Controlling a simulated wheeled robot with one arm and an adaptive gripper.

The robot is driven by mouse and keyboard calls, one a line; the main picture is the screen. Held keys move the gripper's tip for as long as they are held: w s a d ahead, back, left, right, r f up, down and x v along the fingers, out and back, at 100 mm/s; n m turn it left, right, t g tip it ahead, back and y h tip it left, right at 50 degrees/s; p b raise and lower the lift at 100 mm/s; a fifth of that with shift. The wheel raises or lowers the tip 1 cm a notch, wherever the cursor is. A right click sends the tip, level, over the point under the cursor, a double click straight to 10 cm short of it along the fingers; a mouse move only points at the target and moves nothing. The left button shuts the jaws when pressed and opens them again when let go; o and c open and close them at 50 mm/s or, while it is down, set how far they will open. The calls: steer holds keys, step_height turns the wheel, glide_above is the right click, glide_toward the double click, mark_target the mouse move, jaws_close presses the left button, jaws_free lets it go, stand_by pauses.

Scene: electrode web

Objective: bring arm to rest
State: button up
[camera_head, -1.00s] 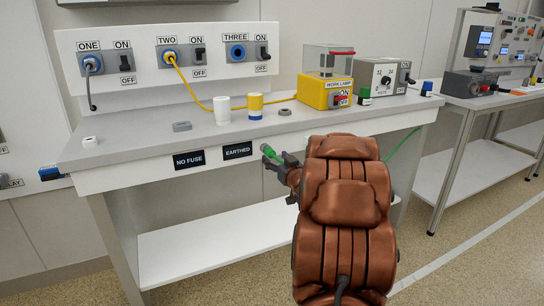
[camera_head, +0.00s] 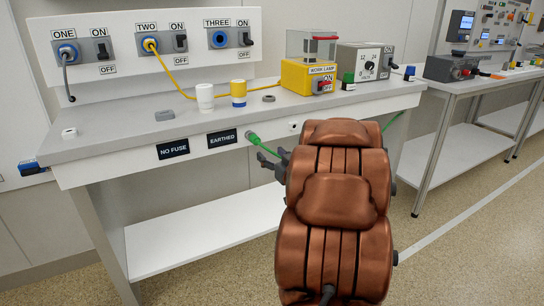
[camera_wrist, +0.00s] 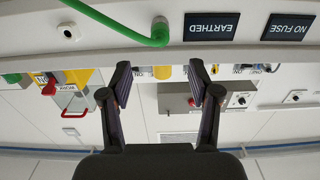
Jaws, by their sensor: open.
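My gripper (camera_head: 268,160) is in front of the bench's front edge, below and right of the EARTHED label (camera_head: 221,138). In the wrist view its two fingers (camera_wrist: 160,75) stand apart with nothing between them. A green plug (camera_head: 253,138) is at the bench front just right of that label; its green cable also shows in the wrist view (camera_wrist: 115,25), apart from the fingers. My copper-coloured arm hides part of the bench front and of the cable's run.
A lower shelf (camera_head: 200,235) is empty. A second bench (camera_head: 480,85) stands at right.

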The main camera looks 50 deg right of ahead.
stand_by(0.5)
steer(key=s+a+r+g+p, duration=0.2)
steer(key=a+r+g+p, duration=0.3)
steer(key=a+p, duration=0.35)
steer(key=s+a+r+g+p, duration=0.2)
steer(key=a+r+g+p, duration=0.35)
steer(key=a+p, duration=0.3)
steer(key=s+a+r+n+g+y+p, duration=0.1)
steer(key=s+a+r+p, duration=0.3)
steer(key=s+a, duration=0.4)
steer(key=s+a+r+n+g+y+p, duration=0.1)
steer(key=s+a+r+g+y+p, duration=0.2)
steer(key=s+a+p, duration=0.3)
steer(key=s+a+r+n+g+y+p, duration=0.1)
steer(key=s+a+r+g+p, duration=0.3)
steer(key=s+a, duration=0.5)
steer(key=s+r, duration=0.1)
steer(key=s, duration=0.1)
steer(key=shift+s+a+r+n+y+p, duration=0.2)
steer(key=shift+s+a+n+y+p, duration=0.2)
